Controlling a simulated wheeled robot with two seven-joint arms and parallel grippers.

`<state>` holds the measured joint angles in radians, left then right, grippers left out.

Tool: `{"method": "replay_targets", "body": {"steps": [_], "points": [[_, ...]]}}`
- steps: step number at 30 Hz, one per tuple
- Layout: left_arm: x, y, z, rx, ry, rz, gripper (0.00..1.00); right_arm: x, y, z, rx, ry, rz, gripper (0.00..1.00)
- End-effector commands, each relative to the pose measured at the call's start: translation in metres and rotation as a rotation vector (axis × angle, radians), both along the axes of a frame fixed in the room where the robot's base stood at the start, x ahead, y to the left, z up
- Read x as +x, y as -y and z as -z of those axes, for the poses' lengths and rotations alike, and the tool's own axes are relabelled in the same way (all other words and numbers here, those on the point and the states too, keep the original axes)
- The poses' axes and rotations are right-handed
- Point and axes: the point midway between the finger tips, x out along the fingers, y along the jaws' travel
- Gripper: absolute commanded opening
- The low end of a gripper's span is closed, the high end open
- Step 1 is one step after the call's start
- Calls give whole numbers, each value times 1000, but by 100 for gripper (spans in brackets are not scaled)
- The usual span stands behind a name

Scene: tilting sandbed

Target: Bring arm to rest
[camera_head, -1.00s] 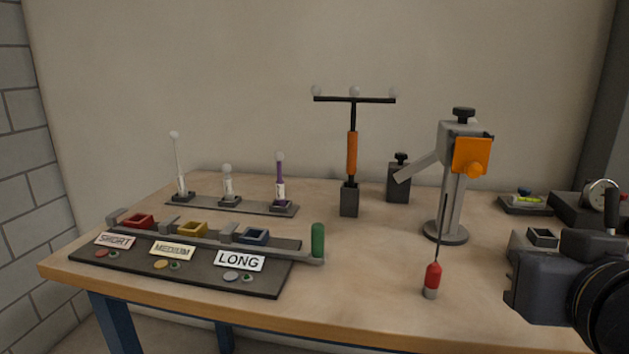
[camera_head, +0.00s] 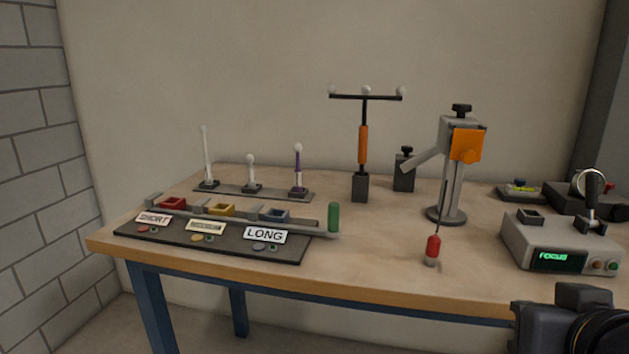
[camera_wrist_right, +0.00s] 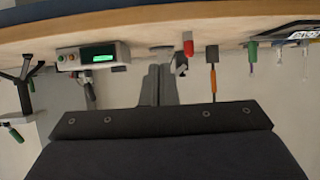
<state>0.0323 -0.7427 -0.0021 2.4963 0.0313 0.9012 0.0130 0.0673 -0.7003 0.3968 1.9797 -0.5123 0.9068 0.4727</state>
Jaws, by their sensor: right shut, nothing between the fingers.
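My right gripper (camera_wrist_right: 159,85) shows in the right wrist view with its two grey fingers together and nothing between them. It is apart from the table (camera_head: 370,258), whose edge runs across the top of that view, which looks upside down. In the head view my right arm (camera_head: 570,325) shows at the bottom right corner, below and in front of the table edge, and its gripper is out of that view. My left arm and gripper are in neither view.
On the table are a grey FOCUS box (camera_head: 555,245), a grey stand with an orange block (camera_head: 466,145), a red-ended hanging bob (camera_head: 433,247), a T-shaped post (camera_head: 363,145) and a labelled board (camera_head: 210,243).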

Motion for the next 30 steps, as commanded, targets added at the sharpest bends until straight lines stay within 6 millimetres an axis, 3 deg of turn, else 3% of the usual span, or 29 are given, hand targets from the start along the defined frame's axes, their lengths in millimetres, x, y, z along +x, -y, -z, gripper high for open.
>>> {"method": "replay_targets", "body": {"steps": [11,18,22,24,30], "points": [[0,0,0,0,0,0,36,-19,0,124,147,-290,-91,0],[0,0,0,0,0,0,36,-53,-22,207,317,-475,-184,0],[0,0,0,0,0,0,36,-76,-40,243,429,-554,-239,0],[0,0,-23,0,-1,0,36,-75,-41,219,432,-552,-242,0],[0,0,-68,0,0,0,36,-75,-41,175,428,-552,-241,0]]}}
